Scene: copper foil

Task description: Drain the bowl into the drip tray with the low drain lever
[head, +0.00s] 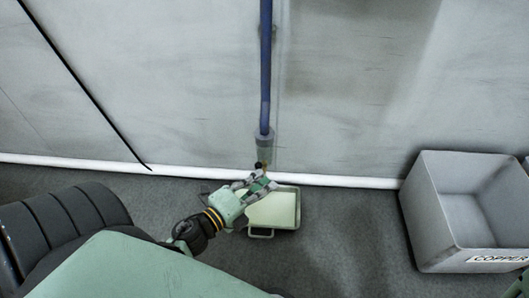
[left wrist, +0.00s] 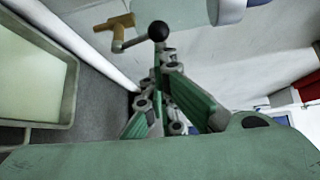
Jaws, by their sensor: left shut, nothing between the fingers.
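The drain lever, with a black ball knob (left wrist: 158,31) on a grey arm, shows in the left wrist view beside a brass-coloured spout (left wrist: 113,24). In the head view the lever (head: 259,164) is a small dark spot under the pipe's grey end. My left gripper (head: 265,181) is shut and empty, just below the lever; in the left wrist view its fingers (left wrist: 163,75) are close under the knob, and I cannot tell whether they touch it. The drip tray (head: 298,212) sits on the floor below, with pale green liquid in it; its rim (left wrist: 70,95) also shows in the left wrist view. The bowl is not visible.
A blue pipe (head: 265,70) runs down the grey wall to a grey fitting (head: 264,146). A white strip (head: 345,181) edges the wall's foot. A grey bin (head: 430,235) labelled COPPER stands at right. The floor between tray and bin is clear.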

